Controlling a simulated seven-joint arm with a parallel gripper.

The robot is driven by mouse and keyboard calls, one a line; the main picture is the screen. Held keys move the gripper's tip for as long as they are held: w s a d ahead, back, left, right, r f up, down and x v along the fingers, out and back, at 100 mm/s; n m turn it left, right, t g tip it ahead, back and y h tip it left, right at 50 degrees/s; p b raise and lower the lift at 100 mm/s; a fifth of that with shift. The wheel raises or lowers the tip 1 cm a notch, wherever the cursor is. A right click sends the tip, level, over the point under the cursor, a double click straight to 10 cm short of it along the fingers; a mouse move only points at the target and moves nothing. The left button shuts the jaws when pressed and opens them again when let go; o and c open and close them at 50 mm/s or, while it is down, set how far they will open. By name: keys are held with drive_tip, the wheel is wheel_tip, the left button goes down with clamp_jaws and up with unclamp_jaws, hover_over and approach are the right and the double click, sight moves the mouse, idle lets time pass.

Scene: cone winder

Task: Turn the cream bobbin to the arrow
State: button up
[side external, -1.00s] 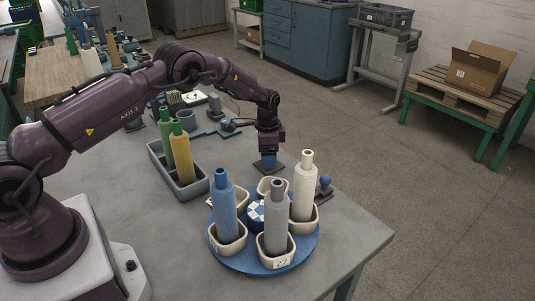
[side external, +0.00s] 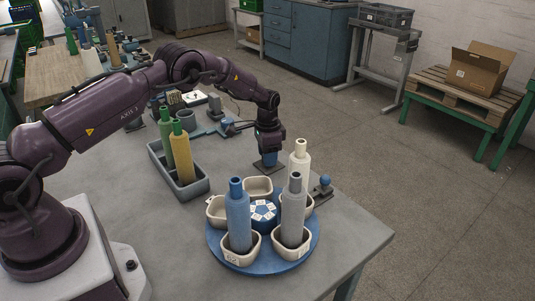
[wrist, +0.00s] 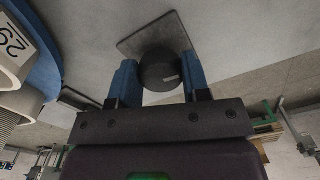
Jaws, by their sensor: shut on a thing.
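The cream bobbin (side external: 299,166) stands upright in a cup on the blue round turntable (side external: 285,265), at its right back, partly hidden behind the grey bobbin (side external: 294,215). The blue bobbin (side external: 238,220) stands in a front cup. My gripper (side external: 268,159) is at the table behind the turntable. In the wrist view its blue fingers are shut on a dark round knob (wrist: 159,70) with a pale mark, on a square plate (wrist: 135,43). I cannot make out the arrow.
A grey tray (side external: 157,158) with a yellow and a green bobbin stands left of the turntable. A small blue-topped post (side external: 325,186) stands right of it. Empty cups (side external: 258,187) sit at the turntable's back left. The front right tabletop is clear.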

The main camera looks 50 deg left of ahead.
drive_tip(key=n, duration=0.5)
drive_tip(key=shift+d+n, duration=0.1)
drive_tip(key=shift+n, duration=0.2)
drive_tip(key=n, duration=0.5)
drive_tip(key=shift+n, duration=0.4)
drive_tip(key=shift+w+d, duration=0.1)
drive_tip(key=o, duration=0.9)
drive_tip(key=shift+o, duration=0.2)
wheel_tip(320, 180, up, 13)
